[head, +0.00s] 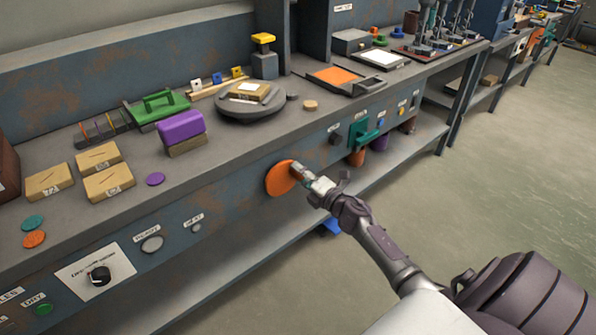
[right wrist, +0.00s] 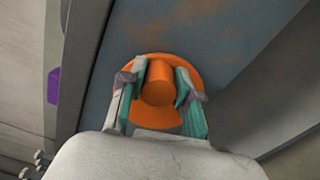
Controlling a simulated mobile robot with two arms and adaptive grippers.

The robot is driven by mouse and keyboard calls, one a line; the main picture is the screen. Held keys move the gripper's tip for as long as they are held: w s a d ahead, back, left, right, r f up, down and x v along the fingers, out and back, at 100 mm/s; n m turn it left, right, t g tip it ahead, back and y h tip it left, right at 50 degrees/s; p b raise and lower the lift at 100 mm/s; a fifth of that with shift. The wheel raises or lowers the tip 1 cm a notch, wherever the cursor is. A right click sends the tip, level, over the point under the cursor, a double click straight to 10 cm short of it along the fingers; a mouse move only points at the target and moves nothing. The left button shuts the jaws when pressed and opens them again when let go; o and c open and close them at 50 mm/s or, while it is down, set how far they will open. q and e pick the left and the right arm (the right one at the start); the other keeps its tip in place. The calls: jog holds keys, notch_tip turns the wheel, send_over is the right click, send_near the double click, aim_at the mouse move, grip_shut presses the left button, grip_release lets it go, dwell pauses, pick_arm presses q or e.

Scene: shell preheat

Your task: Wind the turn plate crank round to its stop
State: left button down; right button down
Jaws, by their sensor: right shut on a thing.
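The turn plate crank is an orange disc (head: 278,179) on the bench's front panel, with an orange knob (right wrist: 159,82) standing out from it. My right gripper (head: 299,174) reaches the crank from the lower right and is shut on this knob. In the right wrist view, the two teal-lined fingers lie on either side of the knob, and the disc shows behind them. The turn plate (head: 250,107) is a round grey plate on the bench top, just above the crank, bearing a tan box (head: 252,93). My left gripper is not in view.
A teal handle (head: 362,134) sits on the panel to the right. The floor at right is clear.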

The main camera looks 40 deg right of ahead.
jog(key=m, duration=0.1)
jog(key=f+m, duration=0.1)
jog(key=m, duration=0.1)
jog(key=shift+d+f, duration=0.15)
jog(key=shift+d, duration=0.1)
jog(key=shift+f+m+p, duration=0.3)
jog(key=shift+f+m, duration=0.1)
jog(key=shift+m, duration=0.7)
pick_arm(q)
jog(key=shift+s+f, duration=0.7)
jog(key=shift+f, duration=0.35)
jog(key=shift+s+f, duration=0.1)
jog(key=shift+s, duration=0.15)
pick_arm(e)
jog(key=shift+f+m, duration=0.15)
jog(key=shift+m, duration=0.15)
jog(key=c, duration=0.8)
grip_release()
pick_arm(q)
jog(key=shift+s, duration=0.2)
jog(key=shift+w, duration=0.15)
pick_arm(e)
jog(key=s, duration=0.8)
jog(key=s+d, duration=0.1)
jog(key=s, duration=0.3)
